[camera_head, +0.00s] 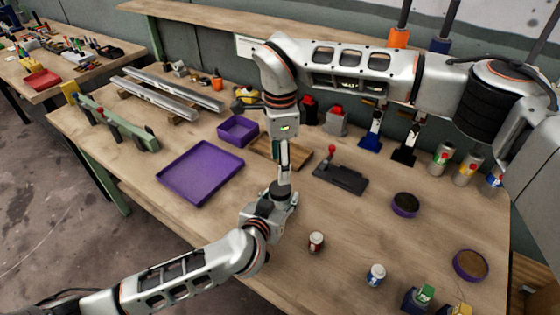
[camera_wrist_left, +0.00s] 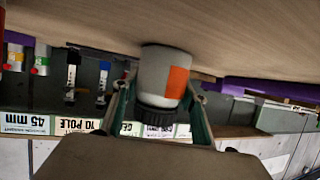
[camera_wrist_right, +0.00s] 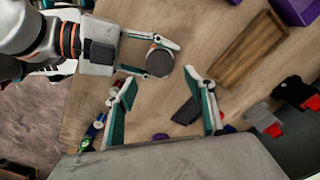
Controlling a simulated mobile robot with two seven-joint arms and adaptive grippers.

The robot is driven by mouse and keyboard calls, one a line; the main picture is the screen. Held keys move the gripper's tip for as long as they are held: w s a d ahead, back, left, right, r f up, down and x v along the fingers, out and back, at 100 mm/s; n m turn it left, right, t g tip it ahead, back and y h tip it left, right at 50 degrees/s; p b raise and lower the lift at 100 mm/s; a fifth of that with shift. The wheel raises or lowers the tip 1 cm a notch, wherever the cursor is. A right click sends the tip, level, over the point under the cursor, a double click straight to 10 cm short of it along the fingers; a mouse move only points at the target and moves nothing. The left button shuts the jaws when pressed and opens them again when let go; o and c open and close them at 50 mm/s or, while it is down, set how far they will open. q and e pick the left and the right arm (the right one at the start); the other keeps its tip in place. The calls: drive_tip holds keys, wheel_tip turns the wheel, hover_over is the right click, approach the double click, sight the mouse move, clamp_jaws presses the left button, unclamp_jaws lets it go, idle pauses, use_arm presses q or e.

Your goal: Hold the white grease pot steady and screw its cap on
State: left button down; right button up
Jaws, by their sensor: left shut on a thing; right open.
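The white grease pot (camera_wrist_left: 168,68) has an orange label and is held between the fingers of my left gripper (camera_wrist_left: 160,112). A black ribbed cap (camera_wrist_left: 158,116) sits on its end; how tightly it is seated cannot be told. In the right wrist view the dark round cap (camera_wrist_right: 160,62) faces up between the left fingers. My right gripper (camera_wrist_right: 162,76) is open, its fingertips spread near the pot and not closed on the cap. In the head view the right gripper (camera_head: 284,178) hangs just above the left gripper (camera_head: 280,194), and the pot is mostly hidden.
A purple tray (camera_head: 160,181) and purple bin (camera_head: 238,141) lie to the left. A wooden tray (camera_wrist_right: 248,45) and a black fixture with a red knob (camera_head: 343,178) are behind.

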sight(280, 187)
drive_tip(key=shift+f, duration=4)
